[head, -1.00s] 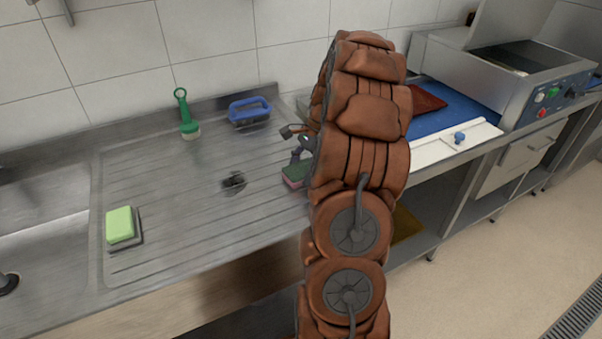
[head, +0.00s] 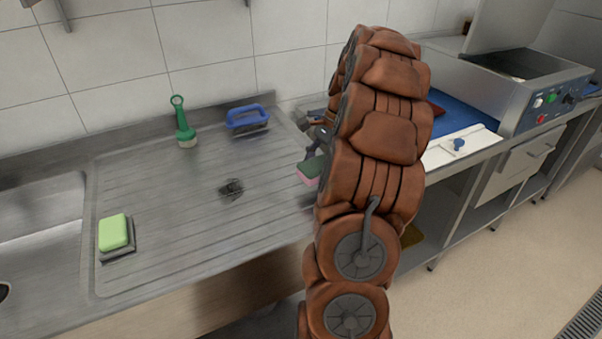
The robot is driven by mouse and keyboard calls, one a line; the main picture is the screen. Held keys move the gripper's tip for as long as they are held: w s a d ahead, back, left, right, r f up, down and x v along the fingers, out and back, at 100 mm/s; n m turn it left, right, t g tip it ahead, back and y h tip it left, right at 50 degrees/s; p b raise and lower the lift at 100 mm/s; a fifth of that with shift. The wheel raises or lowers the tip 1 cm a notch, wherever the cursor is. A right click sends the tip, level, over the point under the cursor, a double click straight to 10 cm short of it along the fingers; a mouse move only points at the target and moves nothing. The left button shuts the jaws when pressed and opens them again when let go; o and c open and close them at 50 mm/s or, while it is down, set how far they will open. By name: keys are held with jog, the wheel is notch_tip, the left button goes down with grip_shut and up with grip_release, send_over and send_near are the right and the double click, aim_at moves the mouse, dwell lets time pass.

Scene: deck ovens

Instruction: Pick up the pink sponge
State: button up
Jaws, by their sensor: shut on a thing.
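The pink sponge (head: 307,179) has a dark green upper layer. It shows at the right end of the ribbed steel drainboard, just left of my brown arm, which hides part of it. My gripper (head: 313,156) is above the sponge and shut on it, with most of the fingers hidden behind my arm. I cannot tell for sure how far the sponge is above the drainboard.
A light green sponge (head: 113,232) lies on a dark holder beside the sink (head: 40,225). A steel scourer (head: 231,188) lies mid-drainboard. A green brush (head: 184,128) and a blue-handled brush (head: 247,117) are near the wall. A blue surface (head: 455,105) and an appliance (head: 530,90) are at right.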

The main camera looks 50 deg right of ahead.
jog(key=s+d, duration=0.2)
jog(key=s, duration=0.1)
jog(key=s+d+b, duration=0.1)
jog(key=s, duration=0.2)
jog(key=s+d+r+b, duration=0.1)
jog(key=s+d, duration=0.1)
jog(key=s, duration=0.1)
jog(key=shift+s+d, duration=0.35)
jog(key=shift+s, duration=0.05)
